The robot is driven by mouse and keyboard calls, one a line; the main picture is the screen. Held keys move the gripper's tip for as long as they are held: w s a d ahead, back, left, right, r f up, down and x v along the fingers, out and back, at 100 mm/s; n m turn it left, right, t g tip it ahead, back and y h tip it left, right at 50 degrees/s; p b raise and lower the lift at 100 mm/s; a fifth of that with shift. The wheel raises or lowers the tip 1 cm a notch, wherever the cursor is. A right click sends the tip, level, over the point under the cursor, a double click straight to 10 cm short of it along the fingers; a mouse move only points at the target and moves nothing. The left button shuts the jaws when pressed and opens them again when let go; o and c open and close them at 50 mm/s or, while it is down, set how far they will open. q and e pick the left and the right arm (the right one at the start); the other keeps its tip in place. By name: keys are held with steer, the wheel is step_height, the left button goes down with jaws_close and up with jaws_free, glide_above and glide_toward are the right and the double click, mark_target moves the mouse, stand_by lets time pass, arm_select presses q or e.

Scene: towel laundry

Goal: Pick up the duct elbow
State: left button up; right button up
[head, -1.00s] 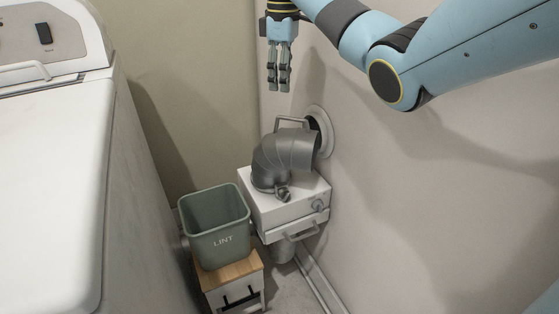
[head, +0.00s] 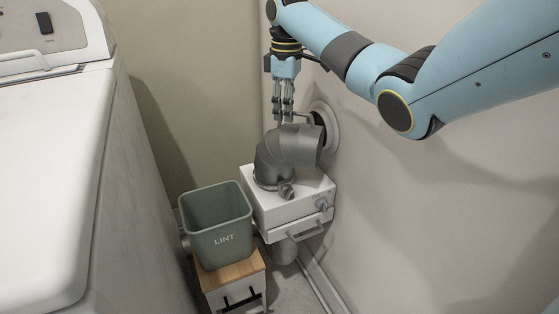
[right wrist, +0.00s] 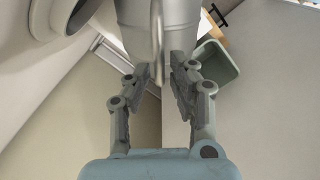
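The grey segmented duct elbow (head: 290,147) sits on top of a white box (head: 293,205), its side opening facing the round wall port (head: 327,125). A thin handle stands behind its upper part, partly hidden. My right gripper (head: 283,117) points down just behind and above the elbow, at the handle. In the right wrist view the fingers of my right gripper (right wrist: 160,72) are apart, with the thin handle (right wrist: 157,38) of the duct elbow (right wrist: 180,18) between or just beyond the tips. Contact cannot be told. My left gripper is out of view.
A green lint bin (head: 217,225) stands on a small wood-topped stand (head: 232,272) left of the white box. A white washer-like machine (head: 50,180) fills the left side. The wall (head: 440,210) is close on the right. The white box has a front handle and knob.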

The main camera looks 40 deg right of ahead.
jaws_close()
steer(key=shift+r, duration=0.15)
